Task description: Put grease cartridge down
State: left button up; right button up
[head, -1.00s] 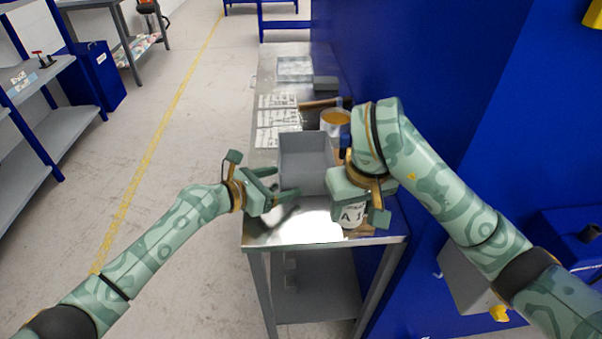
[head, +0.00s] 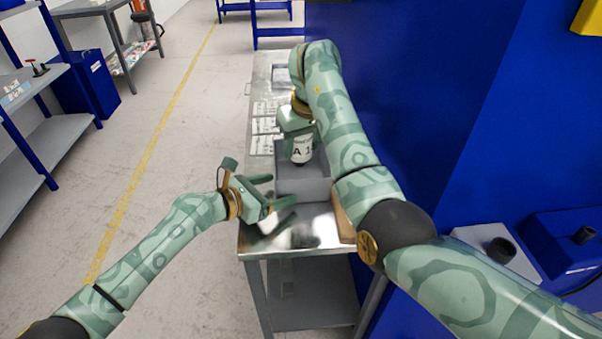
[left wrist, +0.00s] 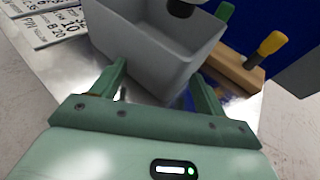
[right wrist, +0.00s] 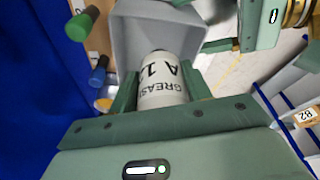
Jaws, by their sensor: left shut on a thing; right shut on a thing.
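The white grease cartridge (head: 302,150), with black lettering, is in my right gripper (head: 300,138), which is shut on it. It hangs over the grey bin (head: 300,184). In the right wrist view the cartridge (right wrist: 162,84) lies between both fingers with the bin (right wrist: 133,38) beyond it. Its dark end (left wrist: 180,8) shows over the bin in the left wrist view. My left gripper (head: 276,190) is at the bin's near left side and shut on it. The bin wall (left wrist: 150,55) is between its fingers in the left wrist view; the exact contact is hidden.
The bin stands on a metal bench (head: 300,235) against a blue wall. Labelled sheets (head: 265,125) lie left of and behind it. A wooden block (left wrist: 235,70) with a yellow-handled tool (left wrist: 270,44) is beside it. Bare metal lies in front.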

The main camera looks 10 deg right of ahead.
aim_at(303, 165)
pick_arm(q)
jog(key=shift+s+d, duration=0.1)
jog(key=shift+d, duration=0.15)
pick_arm(e)
jog(key=x, duration=0.2)
jog(key=s+x, duration=0.1)
jog(key=x, duration=0.4)
jog(key=shift+s+d+f, duration=0.15)
jog(key=shift+s+d, duration=0.15)
jog(key=shift+d, duration=0.05)
jog(key=shift+f, duration=0.15)
jog(key=o, duration=1.2)
jog(key=shift+f, duration=0.1)
jog(key=shift+c, duration=0.2)
jog(key=v, duration=1.2)
jog(key=shift+r, duration=0.2)
